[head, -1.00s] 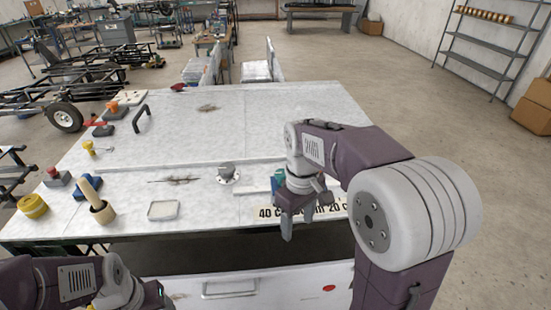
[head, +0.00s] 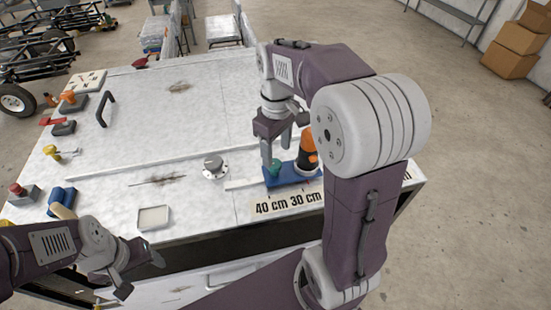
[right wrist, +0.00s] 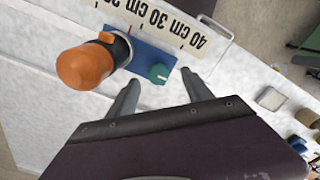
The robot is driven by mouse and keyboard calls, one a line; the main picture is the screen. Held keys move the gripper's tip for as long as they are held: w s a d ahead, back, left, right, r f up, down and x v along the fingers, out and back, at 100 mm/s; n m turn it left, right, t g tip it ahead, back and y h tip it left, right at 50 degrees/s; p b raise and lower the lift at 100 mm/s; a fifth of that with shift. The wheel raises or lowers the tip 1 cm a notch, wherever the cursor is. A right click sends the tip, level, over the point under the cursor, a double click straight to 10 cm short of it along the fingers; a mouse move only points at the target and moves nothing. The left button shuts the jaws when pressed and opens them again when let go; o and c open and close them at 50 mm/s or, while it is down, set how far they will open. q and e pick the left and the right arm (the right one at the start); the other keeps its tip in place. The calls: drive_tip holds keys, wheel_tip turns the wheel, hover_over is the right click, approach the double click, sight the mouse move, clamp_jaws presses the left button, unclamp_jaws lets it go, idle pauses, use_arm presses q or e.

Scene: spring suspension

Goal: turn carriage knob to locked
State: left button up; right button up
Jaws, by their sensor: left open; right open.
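A blue carriage (head: 293,176) sits beside a printed centimetre scale (head: 290,203) at the front right of the table. A small green knob (head: 274,167) stands on its left end, and an orange part (head: 308,147) with a dark collar on its other end. My right gripper (head: 285,146) is open and points down above the carriage. In the right wrist view the green knob (right wrist: 158,73) appears between the open fingertips (right wrist: 159,79); whether they touch it cannot be told. My left gripper (head: 141,273) is open and empty before the table's front left edge.
A round grey metal knob (head: 213,167) stands left of the carriage. A shallow tray (head: 153,218) lies near the front edge, and a black handle (head: 105,108) stands further back. A low rail (head: 130,168) crosses the table. The back middle is mostly clear.

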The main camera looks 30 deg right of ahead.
sight(274, 164)
drive_tip(key=f, duration=0.1)
drive_tip(key=w+f, duration=0.1)
drive_tip(key=f, duration=0.1)
drive_tip(key=w+f, duration=0.1)
drive_tip(key=f, duration=0.1)
drive_tip(key=shift+w+d+f+p, duration=0.1)
drive_tip(key=shift+p, duration=0.2)
drive_tip(key=shift+f, duration=0.25)
drive_tip(key=shift+s+r, duration=0.15)
drive_tip(key=shift+s, duration=0.5)
use_arm(q)
drive_tip(key=shift+w+r, duration=0.2)
drive_tip(key=shift+w, duration=0.4)
use_arm(e)
drive_tip(key=shift+w, duration=0.2)
clamp_jaws()
